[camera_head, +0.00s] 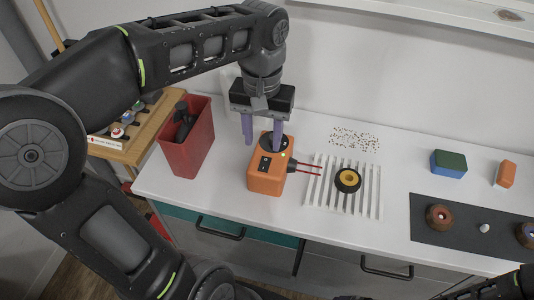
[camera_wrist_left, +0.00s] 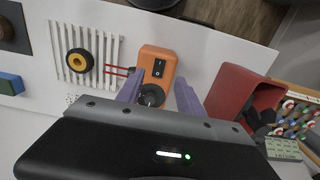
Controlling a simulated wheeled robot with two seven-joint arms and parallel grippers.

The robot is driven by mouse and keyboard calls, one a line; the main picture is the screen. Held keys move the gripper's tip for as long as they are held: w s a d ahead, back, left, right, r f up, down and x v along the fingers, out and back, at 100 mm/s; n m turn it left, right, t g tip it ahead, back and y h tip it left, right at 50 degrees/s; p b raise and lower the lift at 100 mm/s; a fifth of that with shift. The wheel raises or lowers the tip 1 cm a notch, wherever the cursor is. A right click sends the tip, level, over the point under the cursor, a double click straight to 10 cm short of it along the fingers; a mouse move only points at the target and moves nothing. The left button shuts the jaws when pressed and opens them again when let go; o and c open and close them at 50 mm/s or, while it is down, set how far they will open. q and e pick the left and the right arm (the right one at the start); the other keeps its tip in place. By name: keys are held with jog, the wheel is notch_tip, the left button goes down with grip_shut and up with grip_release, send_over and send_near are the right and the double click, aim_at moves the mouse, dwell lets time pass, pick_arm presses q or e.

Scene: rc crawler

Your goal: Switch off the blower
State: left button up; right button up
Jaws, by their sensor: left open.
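The blower (camera_head: 265,180) is an orange box on the white bench, with a black nozzle on its right side and two thin red prongs reaching toward a slatted rack. A black switch (camera_wrist_left: 159,67) is on its top face, and a round black part sits beside it. My left gripper (camera_head: 262,143) is open and points down over the back of the blower, its purple fingers spread. In the wrist view its fingertips (camera_wrist_left: 158,85) lie on either side of the blower's outline near the round part. I cannot tell whether they touch it. The switch position is too small to read.
A red bin (camera_head: 186,148) with dark items stands left of the blower. The white rack (camera_head: 322,190) holds a black wheel with a yellow hub (camera_head: 347,180). Small loose bits, a green-blue block (camera_head: 448,163), an orange block (camera_head: 505,174) and a dark mat (camera_head: 465,250) lie right.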

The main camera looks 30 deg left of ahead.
aim_at(264, 167)
pick_arm(q)
jog(key=shift+w+f, duration=0.1)
jog(key=shift+f, duration=0.35)
notch_tip(264, 167, down, 7)
dwell(0.3)
grip_shut()
dwell(0.4)
